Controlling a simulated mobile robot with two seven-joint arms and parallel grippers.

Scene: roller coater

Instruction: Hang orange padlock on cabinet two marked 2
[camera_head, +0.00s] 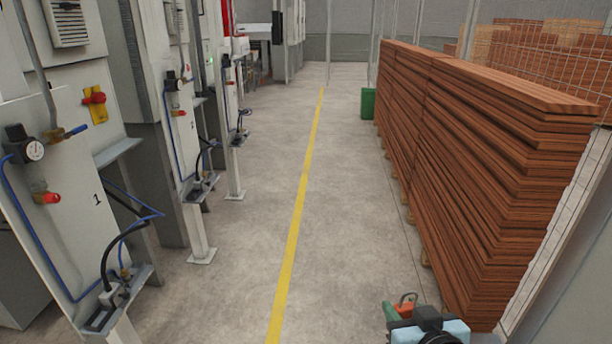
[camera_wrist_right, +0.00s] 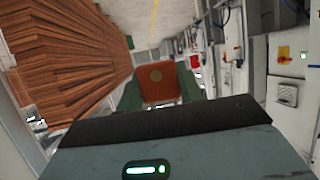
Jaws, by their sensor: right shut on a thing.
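The orange padlock (camera_head: 407,309) is at the lower right of the head view. In the right wrist view the padlock (camera_wrist_right: 159,86) sits between the two dark green fingers of my right gripper (camera_wrist_right: 160,92), which is shut on it. In the head view my right gripper (camera_head: 404,311) holds it over the floor, well to the right of the cabinets. The cabinet marked 1 (camera_head: 75,190) is nearest on the left. The second cabinet (camera_head: 178,110) stands behind it; I cannot read its number clearly. My left gripper is not in view.
A yellow line (camera_head: 300,207) runs along the clear grey floor aisle. Stacked brown boards (camera_head: 480,150) line the right side, with a green bin (camera_head: 368,103) at their far end. Gauges, blue hoses and small brackets stick out from the cabinets on the left.

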